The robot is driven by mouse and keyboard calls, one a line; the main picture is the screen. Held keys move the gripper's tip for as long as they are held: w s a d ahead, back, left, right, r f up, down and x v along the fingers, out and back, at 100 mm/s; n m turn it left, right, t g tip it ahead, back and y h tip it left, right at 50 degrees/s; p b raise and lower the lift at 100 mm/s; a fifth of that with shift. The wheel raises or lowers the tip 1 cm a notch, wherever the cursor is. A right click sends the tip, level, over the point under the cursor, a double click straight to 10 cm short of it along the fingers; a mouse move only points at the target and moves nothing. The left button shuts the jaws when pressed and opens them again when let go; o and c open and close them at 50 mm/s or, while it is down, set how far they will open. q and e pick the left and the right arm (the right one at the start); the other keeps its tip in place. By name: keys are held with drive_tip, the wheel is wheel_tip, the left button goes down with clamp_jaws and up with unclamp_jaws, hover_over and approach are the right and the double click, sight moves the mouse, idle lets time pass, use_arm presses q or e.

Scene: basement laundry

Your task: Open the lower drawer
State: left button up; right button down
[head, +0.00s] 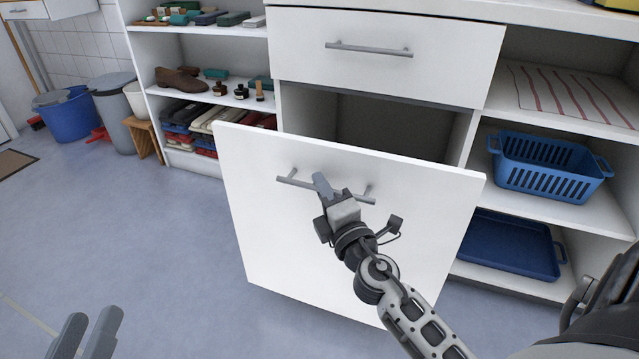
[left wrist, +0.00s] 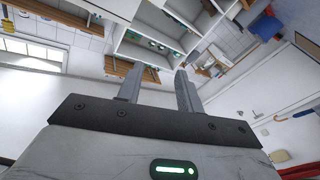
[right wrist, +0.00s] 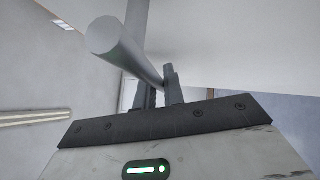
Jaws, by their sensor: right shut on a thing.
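The lower drawer (head: 420,235) has a tall white front, standing well out from the cabinet with a dark gap behind its top edge. Its grey bar handle (head: 292,182) runs across the upper part of the front. My right gripper (head: 324,188) is shut on the handle near its middle; the bar also shows between its fingers in the right wrist view (right wrist: 122,48). My left gripper (head: 84,336) is at the bottom left of the head view, apart from the drawer. In the left wrist view its fingers (left wrist: 158,88) are apart with nothing between them.
The upper drawer (head: 385,25) is shut above. Shelves at left hold shoes (head: 182,80), bottles and folded cloths. Shelves at right hold a blue basket (head: 548,165) and a blue tray (head: 508,245). Bins (head: 68,113) stand at far left. The floor (head: 130,230) at left is clear.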

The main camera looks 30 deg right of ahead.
drive_tip(key=s+a, duration=0.2)
drive_tip(key=a, duration=0.1)
drive_tip(key=shift+s+a, duration=0.1)
drive_tip(key=c, duration=1.8)
unclamp_jaws()
use_arm(q)
drive_tip(key=shift+w+a+r+m, duration=0.1)
drive_tip(key=shift+w+r+m, duration=0.25)
drive_tip(key=shift+r+m, duration=0.1)
use_arm(e)
drive_tip(key=shift+o, duration=0.2)
